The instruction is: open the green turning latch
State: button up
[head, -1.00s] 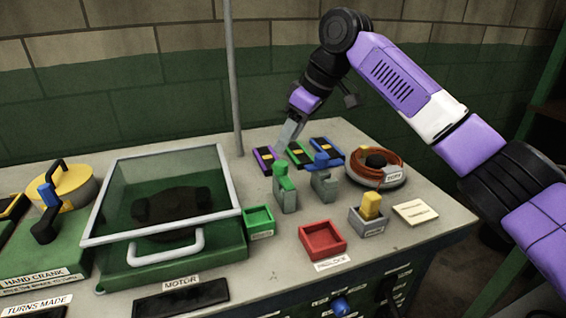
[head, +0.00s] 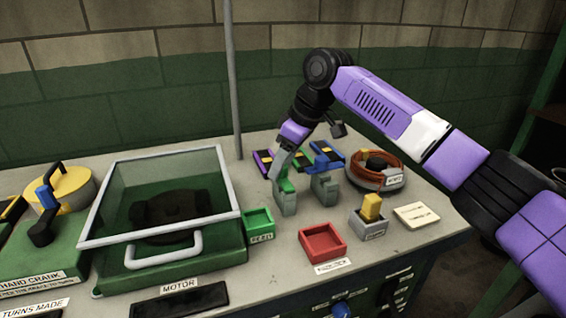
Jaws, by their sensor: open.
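A small green piece (head: 287,186) sits on a grey post in the middle of the bench; it seems to be the green turning latch, though its shape is partly hidden. My gripper (head: 275,170) is open and empty, pointing down just above and behind this piece. Its grey fingers overlap the top of the piece in the picture, so I cannot tell whether they touch it.
Purple (head: 262,160) and blue (head: 326,156) blocks lie behind the posts. A green tray (head: 258,222), a red tray (head: 322,241) and a yellow piece (head: 371,206) in a grey holder stand in front. The glass-lidded motor box (head: 160,205) is left. A cable coil (head: 374,170) is right.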

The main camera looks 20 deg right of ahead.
jog(key=shift+c, duration=0.4)
grip_shut()
jog(key=shift+p, duration=0.35)
jog(key=m+p, duration=0.2)
jog(key=p, duration=0.1)
jog(key=m+h+p, duration=0.1)
jog(key=shift+s+a+r+m+t+p, duration=0.2)
jog(key=shift+r+m+t+p, duration=0.1)
jog(key=shift+p, duration=0.1)
jog(key=m+h+p, duration=0.1)
jog(key=m+p, duration=0.1)
jog(key=p, duration=0.1)
jog(key=m+h+p, duration=0.1)
jog(key=m+p, duration=0.2)
jog(key=p, duration=0.1)
jog(key=shift+a+t, duration=0.15)
jog(key=shift+t, duration=0.15)
jog(key=m+h+p, duration=0.2)
jog(key=m+p, duration=0.3)
jog(key=shift+f, duration=0.15)
jog(key=shift+w+f+m+g+h+p, duration=0.1)
jog(key=shift+m+g+h+p, duration=0.35)
jog(key=shift+m, duration=0.65)
jog(key=shift+w+f+m+g+h+p, duration=0.2)
jog(key=shift+m+p, duration=0.3)
jog(key=shift+m, duration=0.6)
jog(key=shift+s+r, duration=0.1)
